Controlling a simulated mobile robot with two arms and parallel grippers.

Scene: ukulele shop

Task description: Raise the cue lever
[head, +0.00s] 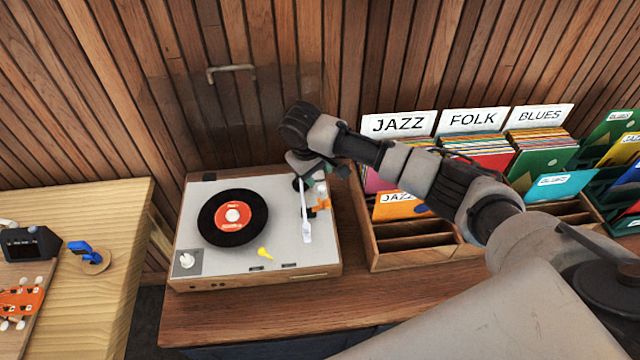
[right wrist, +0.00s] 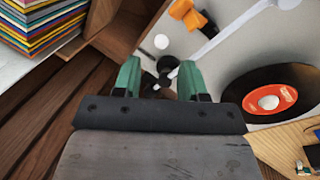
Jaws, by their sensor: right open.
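The turntable (head: 292,274) has a pale deck and wooden sides, and carries a black record with a red label (head: 232,216). Its white tonearm (head: 304,205) lies along the record's right side, apart from it. A small orange piece (head: 321,205) beside the tonearm looks like the cue lever; it also shows in the right wrist view (right wrist: 186,14). A yellow lever-like part (head: 264,253) is near the deck's front. My right gripper (head: 318,172) is over the deck's back right corner. Its green fingers (right wrist: 160,70) are open, with the black tonearm base between or just beyond them.
A clear lid with a handle (head: 231,68) stands raised behind the turntable. A wooden record crate (head: 412,259) with JAZZ, FOLK and BLUES cards stands close at right, under my right arm. A light wooden table (head: 105,285) is at left. The counter's front strip is clear.

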